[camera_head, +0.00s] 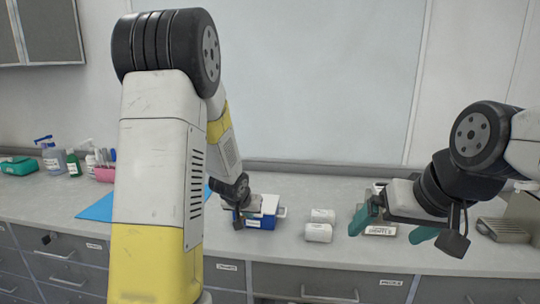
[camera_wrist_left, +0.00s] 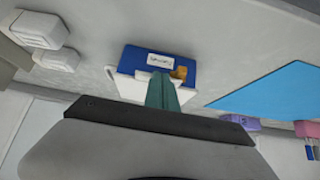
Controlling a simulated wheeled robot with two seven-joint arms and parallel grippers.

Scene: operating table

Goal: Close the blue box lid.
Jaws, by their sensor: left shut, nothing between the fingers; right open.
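I cannot tell how far the lid is open. My left gripper (camera_wrist_left: 163,92) is shut and empty, its teal fingers overlapping the white part; contact is unclear. In the head view its fingers are mostly hidden by the wrist beside the box. My right gripper (camera_head: 394,226) is open and empty, well right of the box.
Two white packages (camera_head: 318,231) stand just right of the box. A blue sheet (camera_head: 98,209) lies to the left, with bottles (camera_head: 73,163) and a pink container (camera_head: 105,174) behind. A grey device (camera_head: 503,230) stands at the far right. The wall is behind.

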